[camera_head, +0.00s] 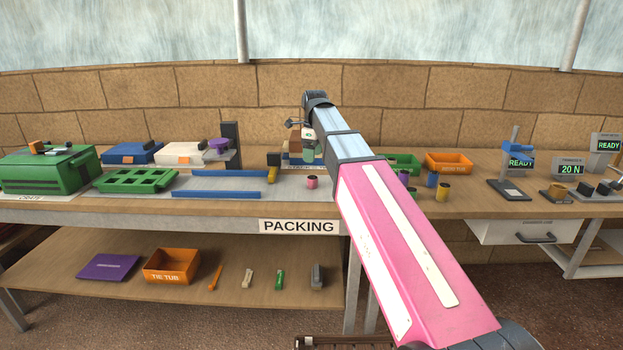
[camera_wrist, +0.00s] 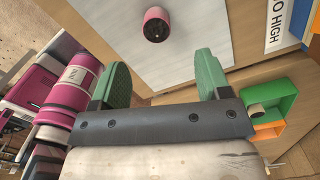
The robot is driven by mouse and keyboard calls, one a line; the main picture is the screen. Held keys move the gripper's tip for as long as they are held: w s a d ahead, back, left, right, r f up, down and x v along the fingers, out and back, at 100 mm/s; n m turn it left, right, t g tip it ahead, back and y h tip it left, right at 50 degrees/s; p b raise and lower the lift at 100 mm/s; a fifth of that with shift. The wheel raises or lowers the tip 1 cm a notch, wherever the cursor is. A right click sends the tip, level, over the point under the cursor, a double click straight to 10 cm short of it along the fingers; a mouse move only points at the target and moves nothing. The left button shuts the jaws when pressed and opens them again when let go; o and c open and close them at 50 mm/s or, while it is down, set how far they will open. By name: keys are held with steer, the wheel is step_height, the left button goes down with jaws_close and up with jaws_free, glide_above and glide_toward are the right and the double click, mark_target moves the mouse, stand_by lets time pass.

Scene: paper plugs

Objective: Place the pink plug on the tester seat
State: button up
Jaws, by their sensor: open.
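The pink plug (camera_head: 312,182) stands on a pale mat on the packing bench, just below the end of my arm in the head view. In the wrist view the pink plug (camera_wrist: 156,24) has a dark end and sits alone on the pale surface, beyond the fingertips and roughly centred between them. My gripper (camera_wrist: 161,72) has green fingers spread apart with nothing between them. In the head view my gripper (camera_head: 308,153) is small and partly hidden by the arm. At the right are a stand with a blue arm (camera_head: 516,148) and a "20 N" display (camera_head: 569,167); which part is the tester seat is unclear.
Blue rails (camera_head: 228,173) and a green divided tray (camera_head: 136,181) lie left of the plug. Purple and yellow plugs stand right of my arm, including a yellow one (camera_head: 443,192). Green and orange bins (camera_head: 448,164) stand behind them. A yellow-ended item (camera_head: 272,175) is close to the pink plug.

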mark_target(312, 178)
steer(key=shift+r, duration=0.15)
steer(key=shift+f, duration=0.2)
steer(key=shift+s+a+f, duration=0.1)
steer(key=shift+s+f, duration=0.05)
steer(key=shift+f, duration=2.45)
steer(key=shift+s+a+f, duration=0.1)
steer(key=shift+f, duration=2.45)
steer(key=c, duration=1.1)
steer(key=shift+r, duration=0.1)
